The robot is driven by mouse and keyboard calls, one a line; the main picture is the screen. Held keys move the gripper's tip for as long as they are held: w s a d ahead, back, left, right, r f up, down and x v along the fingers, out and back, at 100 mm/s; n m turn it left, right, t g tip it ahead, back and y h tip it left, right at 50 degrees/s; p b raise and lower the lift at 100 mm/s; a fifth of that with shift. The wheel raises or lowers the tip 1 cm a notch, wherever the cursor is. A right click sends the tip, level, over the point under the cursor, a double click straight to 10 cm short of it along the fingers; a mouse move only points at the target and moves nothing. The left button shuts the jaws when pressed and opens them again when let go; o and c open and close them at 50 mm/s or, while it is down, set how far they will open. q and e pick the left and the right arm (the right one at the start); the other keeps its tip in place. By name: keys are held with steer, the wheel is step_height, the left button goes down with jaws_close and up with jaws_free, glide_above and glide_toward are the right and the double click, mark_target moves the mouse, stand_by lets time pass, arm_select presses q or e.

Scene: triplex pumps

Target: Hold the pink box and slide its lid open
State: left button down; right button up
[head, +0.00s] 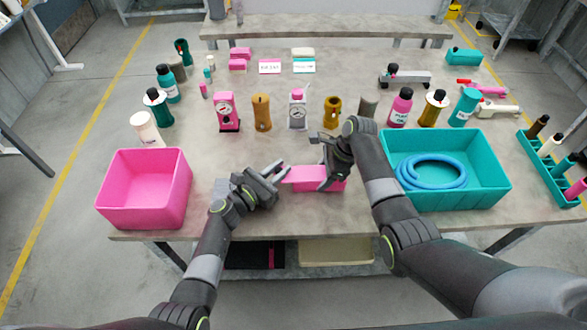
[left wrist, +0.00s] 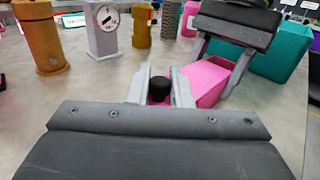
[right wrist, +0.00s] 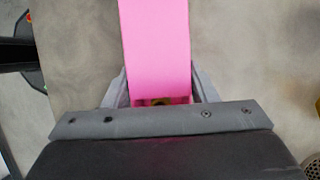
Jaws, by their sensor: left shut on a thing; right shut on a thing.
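The pink box (head: 318,180) is near the table's front edge. My right gripper (right wrist: 157,90) is shut across the box, with a finger on each side. My left gripper (left wrist: 160,88) is shut on the black knob (left wrist: 158,87) at the lid's left end. The pink lid (right wrist: 154,45) is a long flat strip that runs out of the top of the right wrist view. At its near end a darker gap shows with something small and yellow in it, partly hidden by my gripper.
A pink bin (head: 145,205) stands left and a teal bin (head: 490,195) with a coiled blue hose (head: 432,172) stands right. Several bottles and pumps, such as the pink pump (head: 227,112), stand in a row behind. Bare table lies around the box.

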arm_select(q)
steer(key=shift+a, duration=0.85)
arm_select(e)
steer(key=shift+a, duration=0.1)
arm_select(q)
steer(key=c, duration=1.4)
jaws_free()
steer(key=shift+d, duration=0.1)
steer(key=shift+o, duration=0.2)
steer(key=v, duration=1.2)
arm_select(e)
steer(key=o, duration=1.1)
steer(key=shift+o, duration=0.2)
steer(key=shift+r, duration=0.15)
